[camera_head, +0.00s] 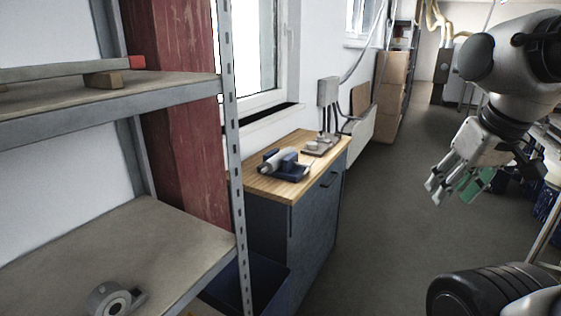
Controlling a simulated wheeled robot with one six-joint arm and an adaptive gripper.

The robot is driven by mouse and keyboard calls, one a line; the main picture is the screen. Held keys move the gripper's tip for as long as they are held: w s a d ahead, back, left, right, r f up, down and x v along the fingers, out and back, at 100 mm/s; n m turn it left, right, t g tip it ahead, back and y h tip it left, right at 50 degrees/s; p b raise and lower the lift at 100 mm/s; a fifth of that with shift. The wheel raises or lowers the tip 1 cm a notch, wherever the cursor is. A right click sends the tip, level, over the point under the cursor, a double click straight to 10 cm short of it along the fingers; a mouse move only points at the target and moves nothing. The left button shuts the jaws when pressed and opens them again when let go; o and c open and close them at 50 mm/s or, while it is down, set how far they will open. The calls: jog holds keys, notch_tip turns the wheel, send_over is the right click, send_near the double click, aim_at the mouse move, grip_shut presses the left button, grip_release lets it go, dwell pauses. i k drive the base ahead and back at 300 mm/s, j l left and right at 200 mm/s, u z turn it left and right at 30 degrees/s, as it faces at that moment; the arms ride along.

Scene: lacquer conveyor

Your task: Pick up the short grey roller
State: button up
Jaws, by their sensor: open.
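A short grey cylinder with a dark hole in its end (108,299) lies on the lower shelf board at the bottom left and looks like the short grey roller. Its lower part is close to the picture's bottom edge. My gripper (449,191) hangs at the upper right, fingers pointing down and to the left. It is open and nothing shows between its fingers. It is far from the grey cylinder, over on the other side of the picture.
The metal shelf rack (233,170) has a front upright and an upper board (150,91) above the cylinder. A cabinet with a wooden top (289,188) stands behind it, bearing a blue-and-grey device (285,161). A blue bin (262,284) is below. The grey floor (375,235) is clear in the middle.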

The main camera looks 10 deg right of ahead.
aim_at(275, 162)
jog(key=u, duration=4.1)
jog(key=z, duration=3.95)
jog(key=i+l+u, duration=0.4)
jog(key=i+l, duration=0.15)
jog(key=l, duration=0.15)
jog(key=i+l+u, duration=0.2)
jog(key=l, duration=0.25)
jog(key=i, duration=0.05)
